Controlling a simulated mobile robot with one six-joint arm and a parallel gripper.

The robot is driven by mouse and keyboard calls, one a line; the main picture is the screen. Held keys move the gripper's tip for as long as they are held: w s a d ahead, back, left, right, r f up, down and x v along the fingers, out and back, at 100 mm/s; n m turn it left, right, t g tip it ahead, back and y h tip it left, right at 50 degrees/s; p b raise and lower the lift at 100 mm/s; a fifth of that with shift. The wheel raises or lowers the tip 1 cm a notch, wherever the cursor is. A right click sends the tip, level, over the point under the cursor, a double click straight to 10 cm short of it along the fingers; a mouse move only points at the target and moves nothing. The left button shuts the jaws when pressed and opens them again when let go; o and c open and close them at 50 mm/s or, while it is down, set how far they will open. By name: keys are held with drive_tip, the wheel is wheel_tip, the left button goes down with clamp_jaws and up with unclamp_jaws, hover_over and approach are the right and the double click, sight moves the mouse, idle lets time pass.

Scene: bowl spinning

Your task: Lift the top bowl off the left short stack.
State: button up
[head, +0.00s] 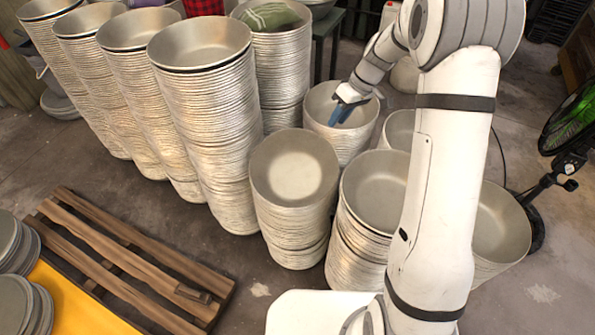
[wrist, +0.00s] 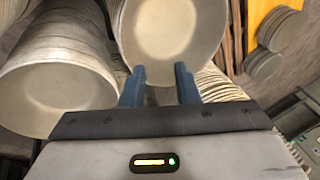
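The left short stack (head: 298,222) stands right of the tall stacks, with its silver-grey top bowl (head: 292,168) upright on it. This bowl appears to be the round one at the top middle of the wrist view (wrist: 170,30). My gripper (head: 342,112) has blue fingers and shows over the inside of a bowl on the short stack behind (head: 357,145). In the wrist view my gripper (wrist: 160,70) is open, its fingers apart and empty. The fingertips overlap the near rim of the bowl in picture; I cannot tell whether they touch it.
Another short stack (head: 358,240) stands close on the right, partly behind my arm. More bowls (head: 500,225) show beyond it. Tall stacks (head: 212,120) crowd the left side. A wooden pallet (head: 140,262) lies front left. A green fan (head: 570,125) stands at the right.

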drive_tip(key=w+a+f+n, duration=0.1)
drive_tip(key=w+a+f, duration=0.1)
drive_tip(key=f, duration=0.4)
drive_tip(key=w+a+f+n+y, duration=0.1)
drive_tip(key=a+f, duration=0.1)
drive_tip(key=f, duration=0.5)
drive_tip(key=w+a+f+b, duration=0.1)
drive_tip(key=w+f, duration=0.1)
drive_tip(key=f, duration=0.5)
drive_tip(key=shift+w+a+n+g+y, duration=0.3)
drive_tip(key=shift+w+a+n, duration=0.05)
drive_tip(key=shift+a+n, duration=0.05)
drive_tip(key=shift+c, duration=0.5)
clamp_jaws()
